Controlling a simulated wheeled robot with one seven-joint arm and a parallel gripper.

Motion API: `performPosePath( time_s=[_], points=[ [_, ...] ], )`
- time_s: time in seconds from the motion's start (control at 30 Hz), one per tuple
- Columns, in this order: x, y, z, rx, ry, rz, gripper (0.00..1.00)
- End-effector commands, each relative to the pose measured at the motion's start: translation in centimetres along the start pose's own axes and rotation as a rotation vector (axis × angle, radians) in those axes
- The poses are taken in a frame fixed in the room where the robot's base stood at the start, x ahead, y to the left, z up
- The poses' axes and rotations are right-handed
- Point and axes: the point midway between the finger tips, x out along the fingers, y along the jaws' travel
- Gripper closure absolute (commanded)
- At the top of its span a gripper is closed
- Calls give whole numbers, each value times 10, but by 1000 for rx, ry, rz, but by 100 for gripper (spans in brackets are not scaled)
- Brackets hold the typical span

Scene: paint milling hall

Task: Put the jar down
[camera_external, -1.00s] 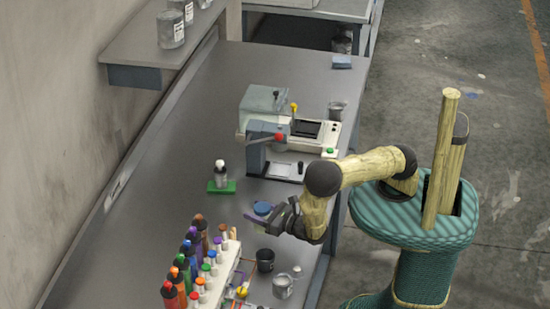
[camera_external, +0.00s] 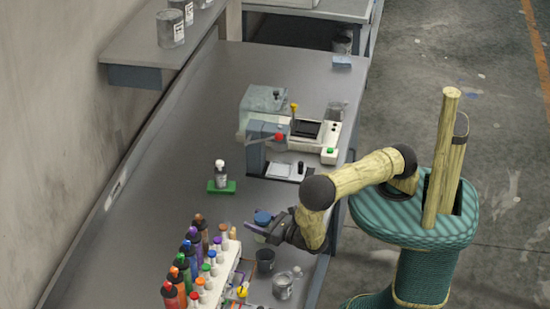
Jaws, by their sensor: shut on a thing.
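The jar (camera_external: 263,217) has a round blue lid, which shows above the fingers in the outside view. A small pale part shows below them, and the rest of its body is hidden by the gripper. My gripper (camera_external: 262,230) reaches in from the right and is shut on the jar, which looks upright. I cannot tell whether the jar's base touches the grey bench (camera_external: 170,245).
A dark cup (camera_external: 265,260) and a metal can (camera_external: 283,287) stand close in front of my gripper. A rack (camera_external: 222,280) with several coloured bottles is at the lower left. A small bottle on a green mat (camera_external: 221,187) and a bench device (camera_external: 310,130) stand farther back.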

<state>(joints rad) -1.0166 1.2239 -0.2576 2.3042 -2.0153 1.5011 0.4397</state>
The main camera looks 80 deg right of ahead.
Motion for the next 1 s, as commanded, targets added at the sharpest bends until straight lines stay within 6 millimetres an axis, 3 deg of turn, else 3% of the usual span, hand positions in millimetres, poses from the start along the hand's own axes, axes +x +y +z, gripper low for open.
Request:
performPosePath(
  time_s=[0.1, 0.13, 0.23, 0.67, 1.0],
  points=[
    [0, 0, -2, 0, -4, 0, 94],
    [0, 0, -3, 0, 0, 0, 44],
    [0, 0, -2, 0, 0, 0, 24],
    [-5, 0, -1, -1, 1, 1, 24],
    [-63, 1, -3, -1, 1, 4, 24]
  ],
)
